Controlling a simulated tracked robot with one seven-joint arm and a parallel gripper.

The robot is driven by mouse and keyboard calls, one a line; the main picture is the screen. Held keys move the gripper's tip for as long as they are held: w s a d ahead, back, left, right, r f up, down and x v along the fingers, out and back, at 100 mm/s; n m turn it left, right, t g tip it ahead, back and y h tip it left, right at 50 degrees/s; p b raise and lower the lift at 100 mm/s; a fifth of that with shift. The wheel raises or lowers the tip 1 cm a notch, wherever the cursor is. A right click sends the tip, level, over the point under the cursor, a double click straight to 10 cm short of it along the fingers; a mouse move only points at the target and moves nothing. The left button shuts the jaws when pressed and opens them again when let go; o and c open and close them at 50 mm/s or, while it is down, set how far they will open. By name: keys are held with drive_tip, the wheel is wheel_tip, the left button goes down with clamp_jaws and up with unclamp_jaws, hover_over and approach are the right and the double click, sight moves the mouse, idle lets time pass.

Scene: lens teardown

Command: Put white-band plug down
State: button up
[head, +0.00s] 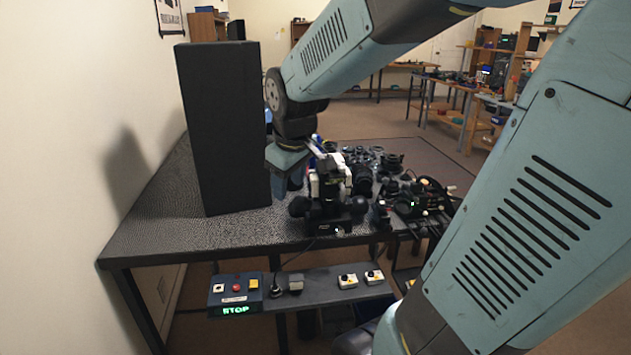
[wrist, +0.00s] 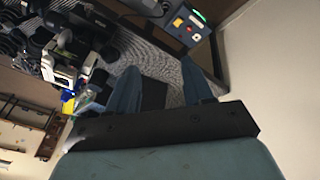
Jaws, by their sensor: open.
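My gripper (head: 288,182) is over the dark table (head: 150,225), just right of the tall black box (head: 222,130) and behind a white-and-black device (head: 328,190). In the wrist view, my gripper (wrist: 159,66) has its two blue fingers apart. A dark patch shows between the fingers against the speckled tabletop; I cannot tell whether it is an object or a shadow. I cannot pick out the white-band plug in either view. No held object can be made out.
Dark lens parts (head: 385,160) and a cluttered device (head: 425,198) crowd the table's right side. A control box with a green STOP display (head: 235,290) and small switch boxes (head: 360,279) sit on the lower front shelf. The wall is close on the left. The front-left tabletop is clear.

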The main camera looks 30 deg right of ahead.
drive_tip(key=s+r+m, duration=0.2)
drive_tip(key=s, duration=0.4)
drive_tip(key=s+r+m+t, duration=0.1)
drive_tip(key=s+r+m, duration=0.2)
drive_tip(key=s, duration=0.3)
drive_tip(key=shift+r+m+t, duration=0.25)
drive_tip(key=shift+m+t, duration=0.05)
drive_tip(key=shift+d, duration=0.1)
